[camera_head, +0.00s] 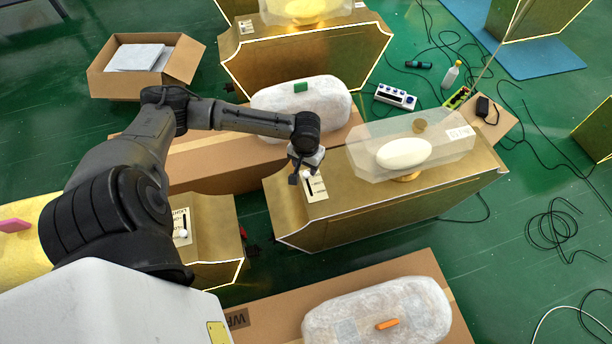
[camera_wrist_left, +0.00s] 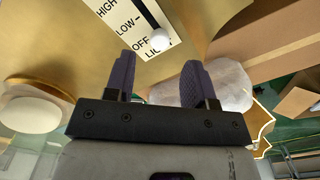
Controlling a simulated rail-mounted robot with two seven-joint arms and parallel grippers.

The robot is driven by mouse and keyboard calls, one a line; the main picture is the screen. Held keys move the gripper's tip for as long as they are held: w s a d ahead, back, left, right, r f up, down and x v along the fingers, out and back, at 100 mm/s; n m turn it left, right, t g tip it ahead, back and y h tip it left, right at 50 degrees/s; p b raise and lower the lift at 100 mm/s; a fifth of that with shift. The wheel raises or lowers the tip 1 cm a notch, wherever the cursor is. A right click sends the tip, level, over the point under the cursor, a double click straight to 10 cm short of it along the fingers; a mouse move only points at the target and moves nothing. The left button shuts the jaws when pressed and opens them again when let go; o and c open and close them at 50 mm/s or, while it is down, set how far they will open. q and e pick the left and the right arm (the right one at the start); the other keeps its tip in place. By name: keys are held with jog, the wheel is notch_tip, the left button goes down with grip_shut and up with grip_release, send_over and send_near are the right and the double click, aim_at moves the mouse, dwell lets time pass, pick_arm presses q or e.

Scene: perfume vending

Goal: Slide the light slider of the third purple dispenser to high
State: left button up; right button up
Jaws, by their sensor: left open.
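A gold dispenser (camera_head: 390,205) with glowing edges stands right of centre, under a clear cover with a white oval piece inside. No purple shows on it. Its label plate (camera_head: 316,188) is on the left part of its top. In the left wrist view the plate (camera_wrist_left: 138,22) reads HIGH, LOW, OFF and, partly hidden, LIGHT. A round white slider knob (camera_wrist_left: 159,40) sits at the OFF end of a dark slot. My left gripper (camera_wrist_left: 160,62) is open, its two purple-padded fingers just short of the knob, which lies between their lines. In the head view my left gripper (camera_head: 304,172) hovers at the plate.
Another gold dispenser (camera_head: 215,225) with a similar plate stands at left, partly behind my arm. Wrapped bundles (camera_head: 375,312) lie on cardboard boxes in front and behind (camera_head: 300,105). An open carton (camera_head: 145,65) is at the back left. Cables (camera_head: 555,230) lie on the green floor at right.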

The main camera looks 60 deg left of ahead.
aim_at(306, 174)
pick_arm(q)
jog(key=shift+f+b, duration=1.15)
jog(key=shift+f, duration=1.35)
jog(key=shift+c, duration=0.2)
jog(key=c, duration=0.7)
grip_shut()
